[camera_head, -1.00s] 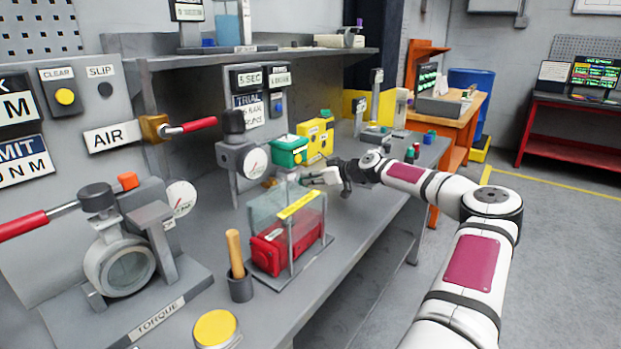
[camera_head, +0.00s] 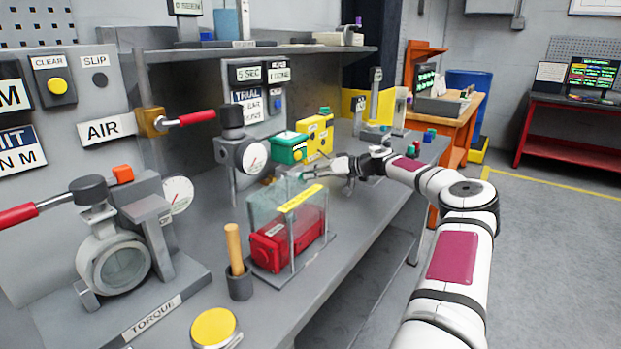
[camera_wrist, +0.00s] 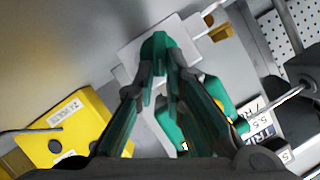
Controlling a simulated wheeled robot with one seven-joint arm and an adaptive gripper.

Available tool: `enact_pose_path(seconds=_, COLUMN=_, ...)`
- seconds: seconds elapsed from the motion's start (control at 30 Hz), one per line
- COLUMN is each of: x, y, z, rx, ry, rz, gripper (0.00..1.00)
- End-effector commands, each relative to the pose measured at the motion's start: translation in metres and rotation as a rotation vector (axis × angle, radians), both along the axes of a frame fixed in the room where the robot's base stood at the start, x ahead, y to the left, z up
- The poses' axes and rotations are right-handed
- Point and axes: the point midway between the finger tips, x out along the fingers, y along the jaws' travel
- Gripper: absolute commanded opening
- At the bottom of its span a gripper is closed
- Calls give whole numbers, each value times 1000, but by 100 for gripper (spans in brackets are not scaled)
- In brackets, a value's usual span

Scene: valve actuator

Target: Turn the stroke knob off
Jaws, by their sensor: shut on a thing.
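My gripper (camera_head: 312,175) is low over the bench, beside the green box (camera_head: 288,147) and behind the clear case (camera_head: 262,210) with a red unit in it. In the wrist view my gripper (camera_wrist: 160,78) has its fingers drawn together at a small green knob-like part (camera_wrist: 158,44). This part stands on a pale plate (camera_wrist: 190,30). The fingers hide much of it, and no stroke label is readable. The green box (camera_wrist: 222,98) shows partly behind the right finger. The head view is too small to show the grip.
A yellow box (camera_head: 317,135) stands behind the green box; a yellow box (camera_wrist: 65,130) is left of my fingers in the wrist view. A gauge unit (camera_head: 240,150) stands to the left. The torque rig (camera_head: 115,255) and a cup with a wooden handle (camera_head: 238,285) are nearer.

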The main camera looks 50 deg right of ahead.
Motion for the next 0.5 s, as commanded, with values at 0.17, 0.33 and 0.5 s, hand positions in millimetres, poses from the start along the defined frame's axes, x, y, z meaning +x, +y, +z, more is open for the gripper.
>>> enact_pose_path(seconds=0.17, x=2, y=-5, z=-4, rx=165, ry=12, rz=-5, gripper=0)
enact_pose_path(seconds=0.33, x=2, y=-7, z=-7, rx=314, ry=24, rz=-5, gripper=0)
enact_pose_path(seconds=0.5, x=1, y=-9, z=-9, rx=438, ry=33, rz=-4, gripper=0)
